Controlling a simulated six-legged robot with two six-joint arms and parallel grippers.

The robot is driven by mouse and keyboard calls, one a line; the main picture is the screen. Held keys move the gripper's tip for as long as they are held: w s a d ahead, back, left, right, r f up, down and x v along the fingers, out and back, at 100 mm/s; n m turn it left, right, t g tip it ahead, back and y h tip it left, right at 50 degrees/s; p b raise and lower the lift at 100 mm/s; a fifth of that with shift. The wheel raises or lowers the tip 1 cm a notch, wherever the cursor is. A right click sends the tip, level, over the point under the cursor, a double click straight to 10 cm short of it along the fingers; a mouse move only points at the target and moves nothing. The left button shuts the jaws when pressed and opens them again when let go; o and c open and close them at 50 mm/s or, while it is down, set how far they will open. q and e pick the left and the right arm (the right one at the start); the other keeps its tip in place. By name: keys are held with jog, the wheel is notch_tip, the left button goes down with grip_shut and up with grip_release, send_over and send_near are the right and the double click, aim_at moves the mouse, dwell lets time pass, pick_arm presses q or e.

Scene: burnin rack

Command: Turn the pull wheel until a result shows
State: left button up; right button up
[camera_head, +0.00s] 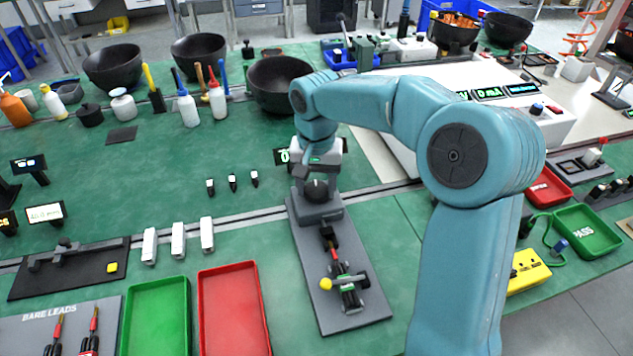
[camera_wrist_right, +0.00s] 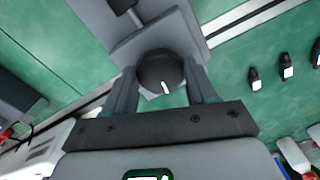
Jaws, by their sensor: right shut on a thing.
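The pull wheel (camera_wrist_right: 160,72) is a dark round knob with a white mark, on a grey block; in the head view the wheel (camera_head: 317,190) sits at the back of a grey base plate (camera_head: 328,268). My right gripper (camera_head: 318,178) reaches down from behind it. In the right wrist view my right gripper (camera_wrist_right: 162,88) has one finger on each side of the wheel and is shut on it. A red and black lead (camera_head: 335,255) lies along the plate to a clamp with a yellow knob (camera_head: 325,284). My left gripper is out of view.
A green tray (camera_head: 157,284) and a red tray (camera_head: 231,273) lie left of the plate. A bare leads mat (camera_head: 68,320) is at the front left. A green pass tray (camera_head: 588,232) and a red tray (camera_head: 547,187) are at the right. Bowls and bottles stand behind.

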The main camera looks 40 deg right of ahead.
jog(key=m, duration=0.4)
jog(key=shift+w+p, duration=0.1)
jog(key=shift+p, duration=0.2)
jog(key=m, duration=0.8)
jog(key=shift+m, duration=0.3)
jog(key=shift+w+d+m, duration=0.1)
jog(key=shift+m, duration=1.9)
jog(key=o, duration=1.1)
jog(key=shift+c, duration=0.2)
